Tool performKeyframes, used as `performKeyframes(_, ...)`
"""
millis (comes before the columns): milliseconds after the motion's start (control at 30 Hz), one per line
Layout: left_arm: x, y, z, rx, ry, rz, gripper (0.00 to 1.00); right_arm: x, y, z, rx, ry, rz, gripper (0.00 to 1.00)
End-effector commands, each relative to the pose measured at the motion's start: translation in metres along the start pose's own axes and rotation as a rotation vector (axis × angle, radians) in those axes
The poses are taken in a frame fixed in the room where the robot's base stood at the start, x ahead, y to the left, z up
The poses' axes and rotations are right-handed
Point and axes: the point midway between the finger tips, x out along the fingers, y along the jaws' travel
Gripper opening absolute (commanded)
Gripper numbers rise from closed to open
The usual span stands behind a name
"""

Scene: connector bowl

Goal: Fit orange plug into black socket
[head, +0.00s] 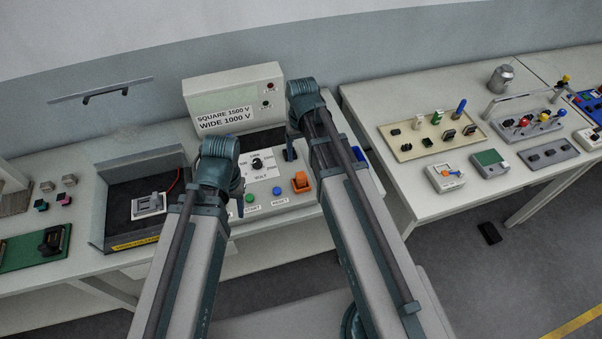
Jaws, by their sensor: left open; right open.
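An orange block-like piece (300,183), which looks like the orange plug, is on the front right of the grey tester panel. My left gripper (238,192) is over the left part of that panel, mostly hidden behind its own wrist. My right gripper (290,150) is open over the panel's back part, above and left of the orange piece and apart from it. I see nothing held in either gripper. Black sockets or connectors show on a cream board (408,151) on the right table, and a black connector (52,241) is on a green board at far left. I cannot tell which is the black socket.
A display box (232,92) stands behind the panel. A black open tray (120,222) with a white switch is left of it. The right table (370,105) holds small meters, a metal pot (500,78) and coloured connectors. A floor gap separates the tables.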

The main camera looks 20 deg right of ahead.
Motion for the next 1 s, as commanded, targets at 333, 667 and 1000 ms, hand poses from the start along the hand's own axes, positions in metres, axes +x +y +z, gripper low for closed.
performKeyframes(333, 0.018, 0.002, -0.001, 0.003, 0.000, -0.001, 0.50, 0.018, 0.000, 0.000, 0.000, 0.000, 0.000, 0.72)
performKeyframes(667, 0.064, 0.006, -0.004, 0.009, 0.000, -0.002, 0.50, 0.065, 0.000, 0.000, 0.000, 0.000, 0.000, 0.72)
performKeyframes(1000, 0.088, 0.008, -0.005, 0.008, 0.000, -0.002, 0.50, 0.088, 0.000, 0.000, 0.000, 0.000, 0.000, 0.72)
